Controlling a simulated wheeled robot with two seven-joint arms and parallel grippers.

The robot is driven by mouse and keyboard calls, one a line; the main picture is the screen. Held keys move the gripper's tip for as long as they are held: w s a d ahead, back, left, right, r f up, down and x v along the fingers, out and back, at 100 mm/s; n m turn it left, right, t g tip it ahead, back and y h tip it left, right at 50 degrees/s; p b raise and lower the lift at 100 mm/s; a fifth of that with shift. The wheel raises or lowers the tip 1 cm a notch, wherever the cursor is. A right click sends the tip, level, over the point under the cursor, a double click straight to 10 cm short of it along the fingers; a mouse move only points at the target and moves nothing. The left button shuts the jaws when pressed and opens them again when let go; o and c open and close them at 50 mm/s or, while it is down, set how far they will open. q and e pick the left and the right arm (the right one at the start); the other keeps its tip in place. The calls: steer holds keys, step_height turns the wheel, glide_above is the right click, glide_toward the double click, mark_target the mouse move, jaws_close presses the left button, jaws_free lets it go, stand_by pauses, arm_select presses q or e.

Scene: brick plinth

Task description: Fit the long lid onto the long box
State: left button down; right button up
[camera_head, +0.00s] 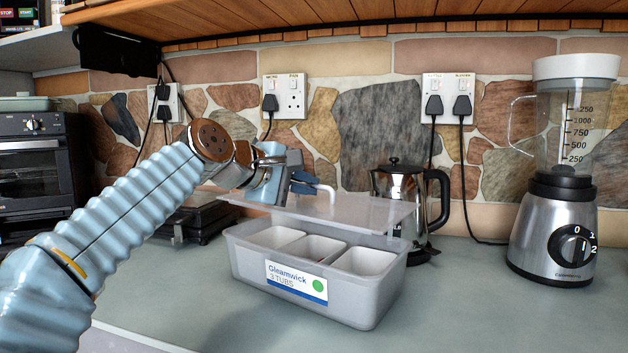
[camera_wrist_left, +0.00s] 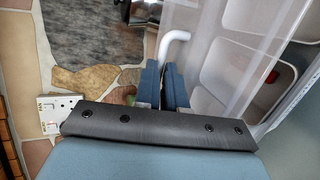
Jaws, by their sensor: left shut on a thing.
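The long box (camera_head: 352,308) is a pale grey, see-through tub on the counter, labelled "Gleamwick 3 TUBS", with white inner tubs showing through its open top. The long lid (camera_head: 372,211) is a clear flat sheet with a white bent handle (camera_head: 327,190). It hangs above the rear part of the box, with a gap over the rim at the front. My left gripper (camera_head: 305,183) is shut on the lid's handle, which also shows between the fingertips in the left wrist view (camera_wrist_left: 174,40). My right gripper is in neither view.
A steel kettle (camera_head: 393,186) stands close behind the box's right end. A blender (camera_head: 556,225) stands further right, and a dark appliance (camera_head: 200,218) lies behind my left arm. The counter is clear in front and between box and blender.

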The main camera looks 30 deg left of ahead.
arm_select(q)
steer(key=shift+s+f, duration=0.1)
steer(key=shift+f, duration=1.15)
steer(key=shift+f+b, duration=1.5)
steer(key=shift+f, duration=0.4)
steer(key=shift+f, duration=0.1)
steer(key=c, duration=1.2)
jaws_free()
steer(key=shift+c, duration=0.2)
steer(key=shift+o, duration=0.5)
steer(key=v, duration=1.4)
steer(key=shift+b, duration=0.4)
